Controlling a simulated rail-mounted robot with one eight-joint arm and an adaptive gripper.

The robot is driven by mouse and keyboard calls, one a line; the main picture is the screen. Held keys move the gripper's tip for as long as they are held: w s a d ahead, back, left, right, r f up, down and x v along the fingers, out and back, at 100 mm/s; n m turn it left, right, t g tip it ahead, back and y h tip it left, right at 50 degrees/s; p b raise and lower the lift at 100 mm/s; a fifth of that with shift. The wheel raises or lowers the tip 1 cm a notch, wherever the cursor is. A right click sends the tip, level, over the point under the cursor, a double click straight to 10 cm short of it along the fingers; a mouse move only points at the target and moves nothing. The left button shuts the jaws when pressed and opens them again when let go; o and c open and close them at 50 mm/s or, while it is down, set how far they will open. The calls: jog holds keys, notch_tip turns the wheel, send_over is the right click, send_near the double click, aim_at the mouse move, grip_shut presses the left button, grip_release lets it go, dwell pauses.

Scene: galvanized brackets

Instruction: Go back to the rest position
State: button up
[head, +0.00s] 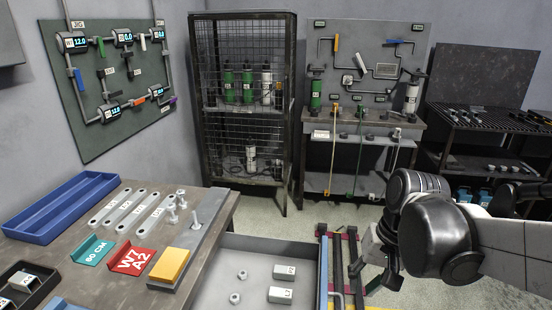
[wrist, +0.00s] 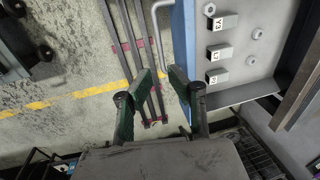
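My gripper (wrist: 161,84) shows in the wrist view with its two fingers apart. Nothing is between the fingers; the floor and some dark rails (wrist: 133,40) show below them. In the head view my gripper (head: 363,278) points down at the lower right, just right of the grey tray. Part of it is hidden by my own wrist and arm. The grey tray (head: 275,248) holds several small labelled blocks and nuts. In the wrist view, the blue edge of the tray side (wrist: 184,45) lies close to the right finger.
A workbench (head: 120,200) at left carries labelled links, bolts, a red sign (head: 133,262), a yellow block (head: 170,265) and a blue tray (head: 62,205). A mesh cabinet (head: 245,120) and a tool bench (head: 360,120) stand at the back. Open floor lies in front of the cabinet.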

notch_tip(320, 180, up, 9)
jog(key=s+a+n+t+h+p, duration=0.2)
jog(key=n+t, duration=0.1)
jog(key=t, duration=0.3)
jog(key=shift+s, duration=0.3)
jog(key=shift+a+f, duration=0.1)
jog(key=shift+f, duration=0.05)
